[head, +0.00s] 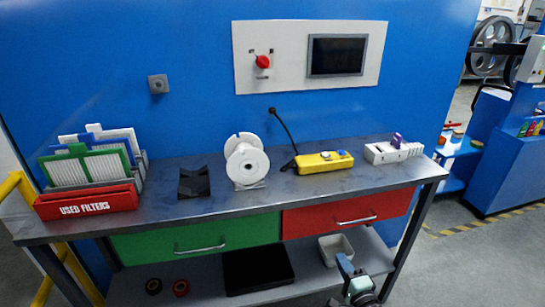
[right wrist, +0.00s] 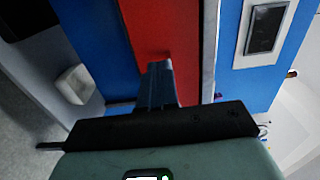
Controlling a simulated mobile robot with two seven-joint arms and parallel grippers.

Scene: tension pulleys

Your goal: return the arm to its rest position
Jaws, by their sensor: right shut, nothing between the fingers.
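My right gripper (head: 346,264) is at the bottom of the head view, right of centre, in front of the workbench (head: 235,204) and below its top. In the right wrist view its fingers (right wrist: 158,68) are together and hold nothing. They overlap the red drawer (right wrist: 150,25) in that picture, but I cannot tell how far off it is. My left gripper is not in view.
The bench carries a red used-filters box (head: 85,204), a black wedge block (head: 194,182), a white spool (head: 246,162), a yellow device (head: 323,163) and a white holder (head: 393,152). A pale bin (head: 337,248) and black mat (head: 257,269) lie on the lower shelf.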

